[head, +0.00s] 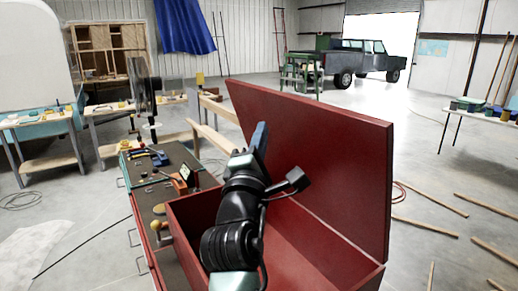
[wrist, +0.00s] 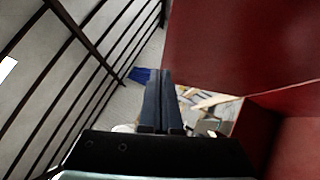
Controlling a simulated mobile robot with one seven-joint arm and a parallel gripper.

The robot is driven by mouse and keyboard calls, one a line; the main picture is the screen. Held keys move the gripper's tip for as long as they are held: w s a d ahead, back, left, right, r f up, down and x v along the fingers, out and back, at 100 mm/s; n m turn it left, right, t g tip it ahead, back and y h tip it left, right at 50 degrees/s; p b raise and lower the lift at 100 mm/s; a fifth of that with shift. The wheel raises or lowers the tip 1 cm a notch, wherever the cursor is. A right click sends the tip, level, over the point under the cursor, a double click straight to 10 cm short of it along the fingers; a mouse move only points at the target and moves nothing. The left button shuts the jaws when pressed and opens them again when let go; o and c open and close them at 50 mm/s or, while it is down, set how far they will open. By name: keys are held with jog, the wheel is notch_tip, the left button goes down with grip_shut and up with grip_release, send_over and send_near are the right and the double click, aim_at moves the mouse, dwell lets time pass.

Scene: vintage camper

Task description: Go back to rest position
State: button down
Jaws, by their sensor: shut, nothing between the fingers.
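My gripper (head: 259,138) is in the middle of the head view, above the open red box (head: 190,212) and in front of its raised red lid (head: 335,150). Its two dark blue fingers point up and away from me. In the wrist view the fingers of my gripper (wrist: 159,76) lie side by side, shut, with nothing between them. The red lid (wrist: 240,40) fills the upper right of that view, close beside the fingers. My arm hides part of the inside of the box.
A dark tool cabinet top (head: 150,185) with several tools adjoins the box on the left. Wooden workbenches (head: 45,122) stand farther left. A pickup truck (head: 365,62) stands at the back. Planks (head: 488,208) lie on the right floor.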

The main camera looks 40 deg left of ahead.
jog(key=s+d+r+m+t+h+b, duration=0.1)
jog(key=s+d+r+m+t+h, duration=0.1)
jog(key=s+d+r+m, duration=0.3)
jog(key=s+d+r+m+t+h+b, duration=0.2)
jog(key=s+d+r+m+t+h, duration=0.1)
jog(key=d+m, duration=0.9)
jog(key=s+d+r+m+t+h+b, duration=0.1)
jog(key=s+d+r+m+h, duration=0.3)
jog(key=s+d+m, duration=0.5)
jog(key=d+r+t, duration=0.1)
jog(key=d+r, duration=0.1)
jog(key=d, duration=0.2)
jog(key=shift+s+d+r+m+t, duration=0.2)
jog(key=shift+s+r+m+t, duration=0.1)
jog(key=shift+r+t, duration=0.1)
